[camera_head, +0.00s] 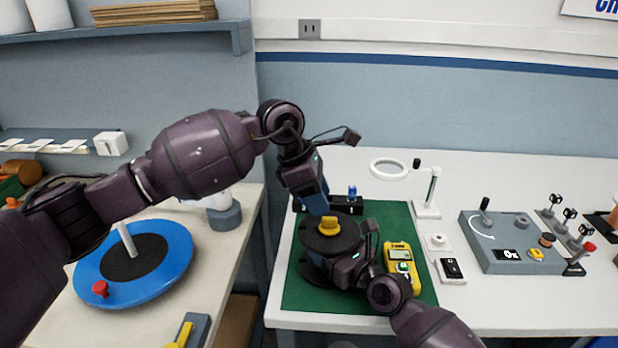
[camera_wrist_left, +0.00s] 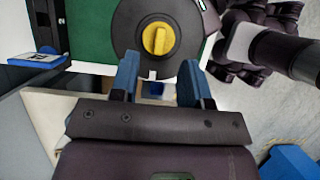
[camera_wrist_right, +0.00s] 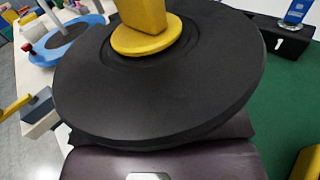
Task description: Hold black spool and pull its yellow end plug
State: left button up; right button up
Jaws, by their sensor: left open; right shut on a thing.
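The black spool (camera_head: 315,238) stands upright on the green mat (camera_head: 372,214), with the yellow end plug (camera_head: 329,226) seated in the middle of its top. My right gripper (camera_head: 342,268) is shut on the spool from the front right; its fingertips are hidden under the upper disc. In the right wrist view the spool's disc (camera_wrist_right: 150,88) and the plug (camera_wrist_right: 147,36) fill the picture. My left gripper (camera_head: 317,206) is open and empty, close to the spool at its back. In the left wrist view its two blue fingers (camera_wrist_left: 160,88) are apart, and the plug (camera_wrist_left: 158,39) lies beyond them.
A yellow meter (camera_head: 401,262) lies on the mat right of the spool. A black block with a blue piece (camera_head: 347,204) stands behind it. A ring lamp (camera_head: 428,208) and a grey control box (camera_head: 510,245) stand further right. A blue disc (camera_head: 170,262) is on the left table.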

aim_at(330, 218)
pick_arm(q)
jog(key=shift+x, duration=2.55)
grip_shut()
